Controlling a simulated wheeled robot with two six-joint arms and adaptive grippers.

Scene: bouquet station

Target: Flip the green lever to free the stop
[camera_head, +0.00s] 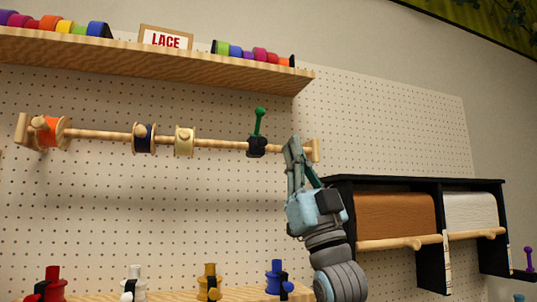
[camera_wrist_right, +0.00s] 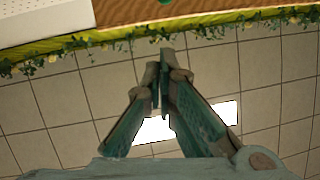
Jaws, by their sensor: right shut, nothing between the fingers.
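The green lever (camera_head: 259,121) stands nearly upright, tilted slightly right, with a round knob on top. It rises from the black stop (camera_head: 256,146) on the wooden rod (camera_head: 218,143). My right gripper (camera_head: 292,146) is just right of the stop, near the rod's right end, with its fingers pointing up. It is apart from the lever in the picture; the depth between them is hard to tell. In the right wrist view its fingers (camera_wrist_right: 160,75) meet at the tips with nothing between them. That view shows no stop. My left gripper is not in view.
An orange spool (camera_head: 49,132), a navy spool (camera_head: 144,138) and a cream spool (camera_head: 184,141) hang on the rod. A wooden shelf (camera_head: 150,66) lies above. A black rack with paper rolls (camera_head: 395,218) is at the right. Pegboard behind is clear.

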